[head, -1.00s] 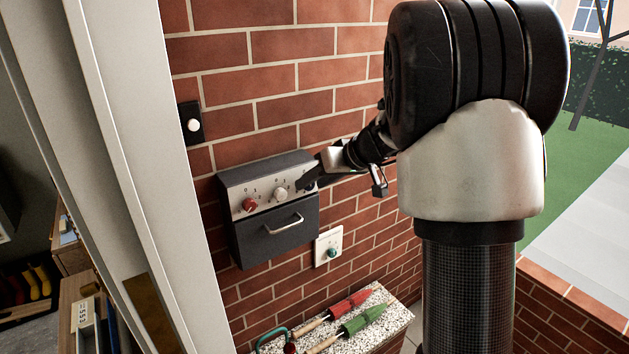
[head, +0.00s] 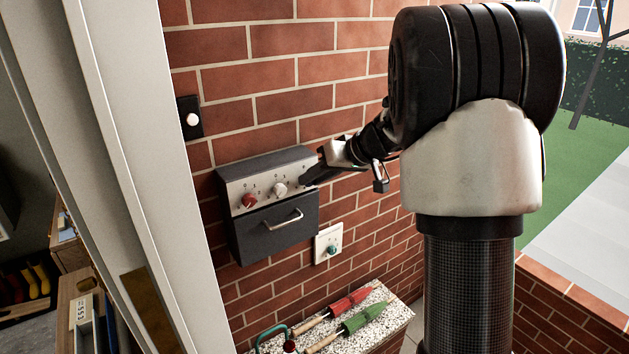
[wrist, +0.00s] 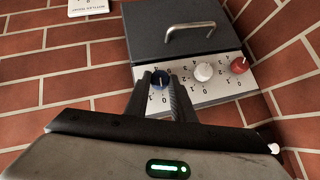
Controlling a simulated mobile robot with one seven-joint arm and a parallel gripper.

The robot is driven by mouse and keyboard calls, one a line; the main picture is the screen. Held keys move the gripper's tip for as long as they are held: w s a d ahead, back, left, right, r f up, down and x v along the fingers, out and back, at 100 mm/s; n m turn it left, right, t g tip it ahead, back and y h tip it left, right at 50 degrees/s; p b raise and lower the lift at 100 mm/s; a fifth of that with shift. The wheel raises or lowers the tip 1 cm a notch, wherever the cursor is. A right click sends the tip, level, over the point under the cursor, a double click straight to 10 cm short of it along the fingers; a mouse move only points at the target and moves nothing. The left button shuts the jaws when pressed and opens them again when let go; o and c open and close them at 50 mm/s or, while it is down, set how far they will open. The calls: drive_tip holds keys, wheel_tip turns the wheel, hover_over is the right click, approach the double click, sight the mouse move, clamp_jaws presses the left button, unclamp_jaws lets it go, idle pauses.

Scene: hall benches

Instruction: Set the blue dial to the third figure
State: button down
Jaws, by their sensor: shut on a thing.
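The dark grey control box (head: 273,222) is fixed to the brick wall, with a pale dial strip. A red dial (head: 248,201) and a white dial (head: 280,188) show on the strip; the blue dial is hidden behind my gripper (head: 312,180) in the head view. In the wrist view the blue dial (wrist: 160,77) sits between the two fingers of my gripper (wrist: 161,84), which are shut on it. Figures are printed around the dials; the blue dial's pointer setting is too small to tell. The white dial (wrist: 203,72) and red dial (wrist: 239,65) stand beside it.
The box has a metal handle (head: 283,222). A white plate with a teal knob (head: 332,250) is on the wall below right. Red (head: 350,300) and green (head: 362,319) folded umbrellas lie on a speckled ledge. A door frame (head: 115,150) stands at left.

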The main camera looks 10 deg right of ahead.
sight(312, 184)
drive_tip(key=f+m+y+b, duration=0.1)
drive_tip(key=m+y+b, duration=0.2)
drive_tip(key=m+y, duration=0.1)
drive_tip(key=m+t+y+b, duration=0.1)
drive_tip(key=m+y+b, duration=0.2)
drive_tip(key=m+y, duration=0.1)
drive_tip(key=d+f+m+t+y+b, duration=0.1)
drive_tip(key=m+y+b, duration=0.2)
drive_tip(key=m+y, duration=0.1)
drive_tip(key=shift+w+f+y, duration=0.15)
drive_tip(key=shift+f+y, duration=0.15)
drive_tip(key=shift+y, duration=0.4)
drive_tip(key=m+t, duration=0.2)
drive_tip(key=m, duration=0.1)
drive_tip(key=m+t+p, duration=0.1)
drive_tip(key=m+t, duration=0.1)
drive_tip(key=m+t+p, duration=0.1)
drive_tip(key=m+t, duration=0.2)
drive_tip(key=shift+a+f+m, duration=0.25)
drive_tip(key=shift+f+m, duration=0.05)
drive_tip(key=shift+m+t, duration=0.3)
drive_tip(key=c, duration=1.5)
unclamp_jaws()
drive_tip(key=shift+a, duration=0.1)
drive_tip(key=shift+f, duration=0.1)
drive_tip(key=v, duration=1.7)
drive_tip(key=shift+s+d+b, duration=0.25)
drive_tip(key=shift+s+b, duration=0.1)
